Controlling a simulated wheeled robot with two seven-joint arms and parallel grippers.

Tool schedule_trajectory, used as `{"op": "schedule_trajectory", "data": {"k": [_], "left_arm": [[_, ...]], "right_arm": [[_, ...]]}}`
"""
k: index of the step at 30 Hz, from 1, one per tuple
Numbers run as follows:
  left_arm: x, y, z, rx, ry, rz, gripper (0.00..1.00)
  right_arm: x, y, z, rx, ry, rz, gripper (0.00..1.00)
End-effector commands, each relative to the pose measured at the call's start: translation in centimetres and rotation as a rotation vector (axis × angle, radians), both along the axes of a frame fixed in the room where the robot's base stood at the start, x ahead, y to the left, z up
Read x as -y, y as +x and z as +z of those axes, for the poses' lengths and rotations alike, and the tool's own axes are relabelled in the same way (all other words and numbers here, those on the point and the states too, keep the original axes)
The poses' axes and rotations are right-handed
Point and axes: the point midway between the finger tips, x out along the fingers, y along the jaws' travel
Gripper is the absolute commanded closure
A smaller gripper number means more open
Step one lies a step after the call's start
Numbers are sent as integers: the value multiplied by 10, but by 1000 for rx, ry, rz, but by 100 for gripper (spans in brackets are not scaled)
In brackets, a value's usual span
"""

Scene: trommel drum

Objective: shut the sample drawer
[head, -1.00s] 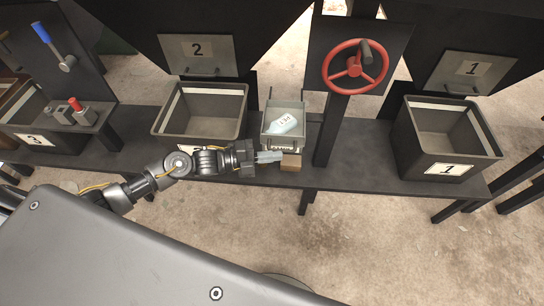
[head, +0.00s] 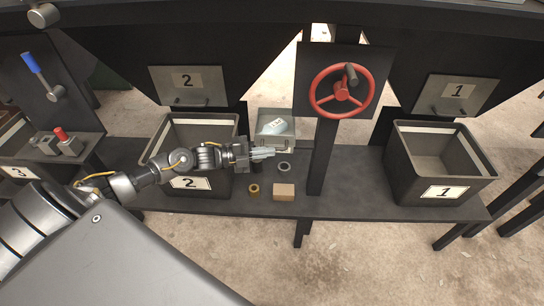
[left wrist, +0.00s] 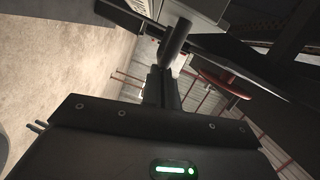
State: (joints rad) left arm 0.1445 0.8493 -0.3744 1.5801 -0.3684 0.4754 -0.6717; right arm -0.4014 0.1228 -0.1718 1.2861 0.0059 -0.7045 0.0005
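The sample drawer (head: 262,131) is a small grey open-topped box between bin 2 and the red handwheel. A pale bag with printed lettering (head: 276,126) lies in it. In the left wrist view, the fingers (left wrist: 163,88) look like one dark post near a dark rod (left wrist: 175,45). My right gripper is not in view.
A wooden block (head: 284,192), a brass-coloured ring (head: 254,190) and a grey ring (head: 284,167) are on the bench before the drawer. Bin 2 (head: 160,160) stands left, under my arm. The red handwheel (head: 318,98) and its post are right; bin 1 (head: 401,178) is farther right.

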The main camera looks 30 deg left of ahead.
Motion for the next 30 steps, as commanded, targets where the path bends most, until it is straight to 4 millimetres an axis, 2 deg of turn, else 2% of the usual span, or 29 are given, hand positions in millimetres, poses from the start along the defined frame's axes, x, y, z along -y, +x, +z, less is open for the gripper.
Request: {"op": "schedule_trajectory", "data": {"k": [9, 21, 23, 30], "left_arm": [[-1, 3, 4, 7, 5, 12, 100], [29, -19, 13, 1, 2, -16, 100], [17, -28, 7, 0, 7, -14, 100], [-18, -60, 9, -1, 5, -18, 100]], "right_arm": [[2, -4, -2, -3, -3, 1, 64], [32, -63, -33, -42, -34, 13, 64], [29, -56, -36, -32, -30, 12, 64], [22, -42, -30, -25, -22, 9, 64]]}}
